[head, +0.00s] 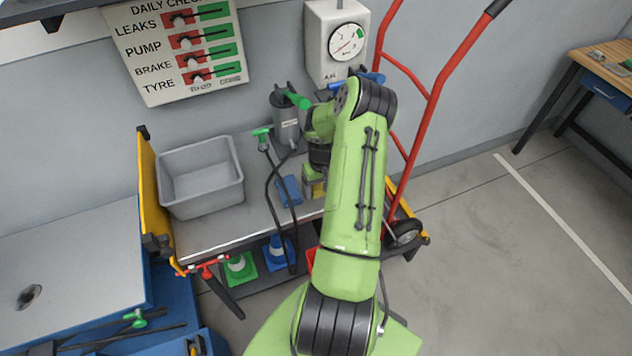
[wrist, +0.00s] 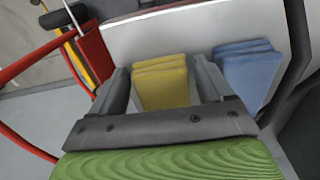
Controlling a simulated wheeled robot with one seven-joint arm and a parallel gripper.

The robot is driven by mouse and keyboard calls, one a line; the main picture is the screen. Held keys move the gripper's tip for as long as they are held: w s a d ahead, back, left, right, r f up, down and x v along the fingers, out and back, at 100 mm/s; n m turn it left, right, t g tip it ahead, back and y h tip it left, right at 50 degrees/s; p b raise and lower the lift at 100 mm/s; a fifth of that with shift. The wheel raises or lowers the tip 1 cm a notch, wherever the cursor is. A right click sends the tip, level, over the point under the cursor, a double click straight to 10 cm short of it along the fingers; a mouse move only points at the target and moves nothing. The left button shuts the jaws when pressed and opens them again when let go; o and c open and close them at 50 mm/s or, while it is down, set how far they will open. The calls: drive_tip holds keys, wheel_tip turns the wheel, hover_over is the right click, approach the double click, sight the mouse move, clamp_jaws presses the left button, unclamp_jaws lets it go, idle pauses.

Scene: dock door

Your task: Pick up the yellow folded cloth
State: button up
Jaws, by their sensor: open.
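The yellow folded cloth (wrist: 162,84) lies on the metal bench top in the wrist view, between the two fingers of my gripper (wrist: 163,82). The fingers are open and stand apart on either side of it. I cannot tell how far above the bench the fingertips are. In the head view a small part of the yellow cloth (head: 318,190) shows beside my arm; the arm hides the rest and most of the gripper. A blue folded cloth (wrist: 248,72) lies just right of the yellow one, and also shows in the head view (head: 289,190).
On the bench (head: 225,238) stand a grey bin (head: 202,178) and a dark canister (head: 286,118) with a green-nozzled hose. A red hand truck (head: 432,95) stands close to the right of my arm. Cones (head: 240,266) sit on the lower shelf. The floor at right is clear.

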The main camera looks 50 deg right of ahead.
sight(321, 186)
drive_tip(key=shift+f, duration=0.1)
drive_tip(key=shift+c, duration=0.5)
drive_tip(key=c, duration=0.8)
wheel_tip(321, 186, up, 10)
drive_tip(key=shift+r+p, duration=0.1)
drive_tip(key=shift+p, duration=0.4)
